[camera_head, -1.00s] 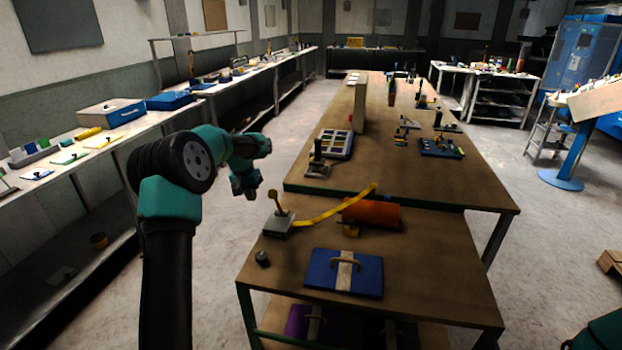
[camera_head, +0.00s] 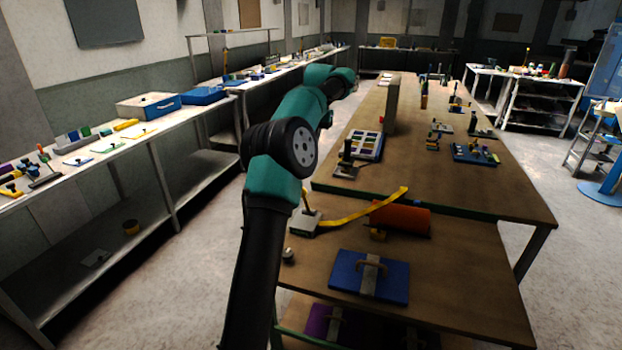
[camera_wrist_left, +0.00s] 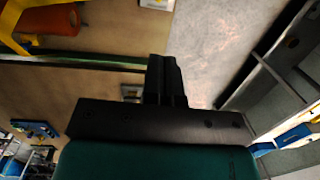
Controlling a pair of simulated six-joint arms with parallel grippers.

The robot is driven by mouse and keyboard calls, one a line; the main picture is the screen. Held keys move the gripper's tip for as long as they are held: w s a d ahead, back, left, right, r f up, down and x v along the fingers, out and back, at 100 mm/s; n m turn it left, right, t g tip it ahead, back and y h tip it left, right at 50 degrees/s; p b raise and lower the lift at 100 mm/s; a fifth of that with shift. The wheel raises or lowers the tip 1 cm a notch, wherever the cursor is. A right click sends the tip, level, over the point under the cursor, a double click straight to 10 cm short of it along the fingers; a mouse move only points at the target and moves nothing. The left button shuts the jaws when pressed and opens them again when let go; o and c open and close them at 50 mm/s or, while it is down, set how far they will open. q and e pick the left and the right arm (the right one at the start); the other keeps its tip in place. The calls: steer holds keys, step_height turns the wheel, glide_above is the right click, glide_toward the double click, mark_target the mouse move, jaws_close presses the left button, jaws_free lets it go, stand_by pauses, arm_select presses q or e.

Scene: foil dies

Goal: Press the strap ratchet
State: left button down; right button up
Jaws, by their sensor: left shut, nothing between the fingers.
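The strap ratchet (camera_head: 305,222) is a small grey block with an upright brown-yellow lever, at the left edge of the near table. A yellow strap (camera_head: 362,211) runs from it to the right, up past an orange roll (camera_head: 402,217). My left arm crosses in front of the ratchet's left side. In the wrist view my left gripper (camera_wrist_left: 165,62) is shut and empty, above the gap beside the tables. The orange roll (camera_wrist_left: 48,20) and strap (camera_wrist_left: 18,40) show there at top left; the ratchet is not visible. My right gripper is not in view.
A blue board with a handle (camera_head: 369,276) lies on the near table, with a small dark knob (camera_head: 288,256) left of it. The far table (camera_head: 440,180) carries a colored tray (camera_head: 367,145) and several fixtures. A long shelf (camera_head: 180,129) runs along the left.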

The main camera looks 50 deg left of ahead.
arm_select(q)
steer(key=shift+f, duration=0.1)
steer(key=shift+s+d+f, duration=0.15)
steer(key=shift+s+f, duration=0.6)
steer(key=shift+f, duration=1.25)
steer(key=shift+s+d+f, duration=0.2)
steer(key=shift+s+f, duration=0.55)
steer(key=shift+f, duration=1.25)
steer(key=shift+s+d+f, duration=0.15)
steer(key=shift+s+f, duration=0.6)
steer(key=shift+f, duration=1.25)
